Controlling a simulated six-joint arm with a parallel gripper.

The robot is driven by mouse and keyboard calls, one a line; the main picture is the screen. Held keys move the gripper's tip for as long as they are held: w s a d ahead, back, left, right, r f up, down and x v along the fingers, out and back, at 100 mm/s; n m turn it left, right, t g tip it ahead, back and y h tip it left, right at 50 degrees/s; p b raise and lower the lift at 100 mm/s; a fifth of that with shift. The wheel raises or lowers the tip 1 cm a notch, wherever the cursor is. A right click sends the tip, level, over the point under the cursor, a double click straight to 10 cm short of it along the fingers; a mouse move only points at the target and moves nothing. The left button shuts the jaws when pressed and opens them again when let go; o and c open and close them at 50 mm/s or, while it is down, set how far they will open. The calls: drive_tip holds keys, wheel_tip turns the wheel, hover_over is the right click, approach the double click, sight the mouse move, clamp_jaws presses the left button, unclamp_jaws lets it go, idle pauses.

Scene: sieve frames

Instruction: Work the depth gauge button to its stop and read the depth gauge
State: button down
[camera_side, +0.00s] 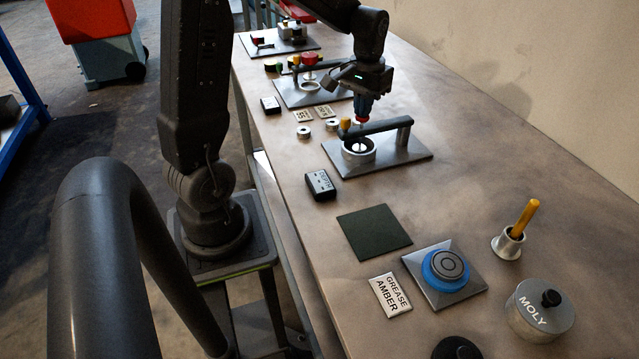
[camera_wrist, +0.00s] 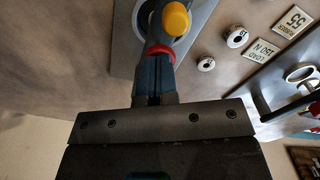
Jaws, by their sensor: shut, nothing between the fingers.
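A depth gauge fixture has a grey base plate (camera_side: 408,150), a metal ring (camera_side: 358,152) and a dark arm (camera_side: 378,127) reaching over the ring. A yellow knob (camera_side: 345,124), seemingly its button, stands at the arm's left end; it also shows in the wrist view (camera_wrist: 176,18). A small black box (camera_side: 321,184), apparently lettered DEPTH, lies in front of the plate; no reading is legible. My gripper (camera_side: 361,117) is shut and empty, pointing down close to the knob. Its red-banded fingertips (camera_wrist: 158,50) are beside the knob in the wrist view; I cannot tell whether they touch.
A similar fixture (camera_side: 312,91) stands farther back, with label tiles (camera_side: 304,115) and small metal rings between. Nearer are a dark green mat (camera_side: 374,231), a blue round device (camera_side: 446,268), a GREASE AMBER sign (camera_side: 391,295), a MOLY tin (camera_side: 540,312) and a yellow-handled tool (camera_side: 524,218).

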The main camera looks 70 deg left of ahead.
drive_tip(key=shift+f, duration=0.75)
idle(0.5)
drive_tip(key=shift+r, duration=3.2)
drive_tip(key=shift+r, duration=1.5)
